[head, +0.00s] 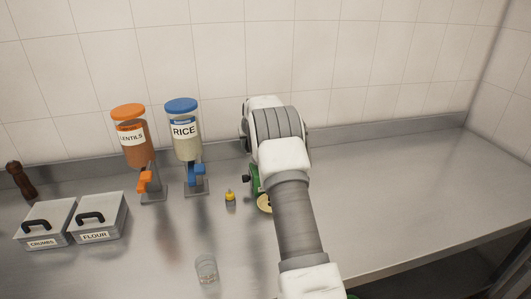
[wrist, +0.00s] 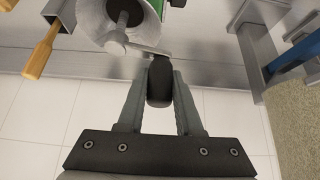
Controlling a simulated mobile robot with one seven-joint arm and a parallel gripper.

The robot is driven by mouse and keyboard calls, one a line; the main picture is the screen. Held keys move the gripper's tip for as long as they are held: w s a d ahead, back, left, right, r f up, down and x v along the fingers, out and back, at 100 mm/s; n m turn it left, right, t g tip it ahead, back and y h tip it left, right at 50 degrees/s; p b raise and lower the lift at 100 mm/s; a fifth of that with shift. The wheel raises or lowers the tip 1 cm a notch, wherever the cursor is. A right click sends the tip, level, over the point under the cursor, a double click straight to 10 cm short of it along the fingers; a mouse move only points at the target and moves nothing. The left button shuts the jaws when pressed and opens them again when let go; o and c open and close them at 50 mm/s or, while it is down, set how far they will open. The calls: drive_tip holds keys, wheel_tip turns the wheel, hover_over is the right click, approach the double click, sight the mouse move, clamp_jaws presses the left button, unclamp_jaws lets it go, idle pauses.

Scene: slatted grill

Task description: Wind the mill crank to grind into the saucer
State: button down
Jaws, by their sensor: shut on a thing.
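The green mill (head: 255,182) stands on the steel counter, mostly hidden behind my arm in the head view. A pale saucer (head: 264,203) shows partly at its foot, and its contents cannot be made out. In the wrist view, the mill's pale round part (wrist: 92,22) and a bit of its green body (wrist: 178,3) are at the top. The metal crank arm (wrist: 148,50) runs from there to a black crank knob (wrist: 160,88). My gripper (wrist: 160,80) is shut on this knob, one finger on each side. In the head view my gripper is hidden by my arm.
The lentils dispenser (head: 130,140) and rice dispenser (head: 184,135) stand left of the mill. A small yellow-topped item (head: 230,198) and a glass (head: 207,269) stand nearby. Crumbs (head: 43,225) and flour (head: 97,218) boxes sit far left, near a brown grinder (head: 21,180). The right counter (head: 410,185) is clear.

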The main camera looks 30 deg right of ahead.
drive_tip(key=shift+w+d+r+p, duration=0.1)
drive_tip(key=shift+w+d+p, duration=0.25)
drive_tip(key=shift+d+p, duration=0.05)
drive_tip(key=shift+w+d, duration=0.1)
drive_tip(key=shift+w+d, duration=0.15)
drive_tip(key=shift+w+d+p, duration=0.25)
drive_tip(key=shift+w+p, duration=0.05)
drive_tip(key=shift+p, duration=0.1)
drive_tip(key=shift+d, duration=0.1)
